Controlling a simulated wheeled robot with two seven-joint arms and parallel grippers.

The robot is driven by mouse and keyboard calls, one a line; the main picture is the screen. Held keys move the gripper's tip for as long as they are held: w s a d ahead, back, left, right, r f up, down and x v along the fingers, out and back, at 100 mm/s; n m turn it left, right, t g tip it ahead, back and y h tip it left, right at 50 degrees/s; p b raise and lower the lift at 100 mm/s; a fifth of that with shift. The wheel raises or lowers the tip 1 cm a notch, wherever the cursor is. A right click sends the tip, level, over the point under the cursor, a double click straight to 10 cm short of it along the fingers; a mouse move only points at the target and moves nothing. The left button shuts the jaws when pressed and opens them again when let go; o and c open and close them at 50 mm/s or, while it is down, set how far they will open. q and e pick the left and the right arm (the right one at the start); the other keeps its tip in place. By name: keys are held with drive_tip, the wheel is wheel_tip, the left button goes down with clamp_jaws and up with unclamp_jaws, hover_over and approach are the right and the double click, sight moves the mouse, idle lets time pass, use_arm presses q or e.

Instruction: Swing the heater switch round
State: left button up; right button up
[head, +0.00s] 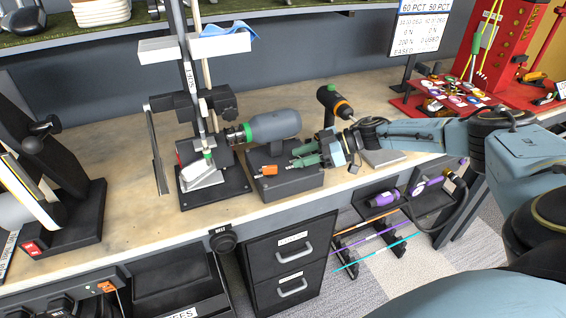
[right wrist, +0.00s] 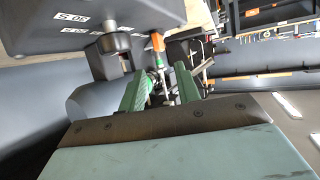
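An orange part also shows in the right wrist view (right wrist: 157,42), beyond the fingertips. My right gripper (head: 298,155) reaches in from the right, low over the box, its green fingers apart. In the right wrist view my gripper (right wrist: 160,82) shows a gap between the fingers, with no clearly held object. My left gripper is not in view.
A clamp stand (head: 192,105) stands left of the heater. A black drill-like tool (head: 333,103) stands behind my right gripper. A black machine (head: 60,190) is at far left, and a red stand (head: 505,50) at back right. The bench front left of centre (head: 130,220) is clear.

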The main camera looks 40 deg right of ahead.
drive_tip(key=shift+v, duration=1.65)
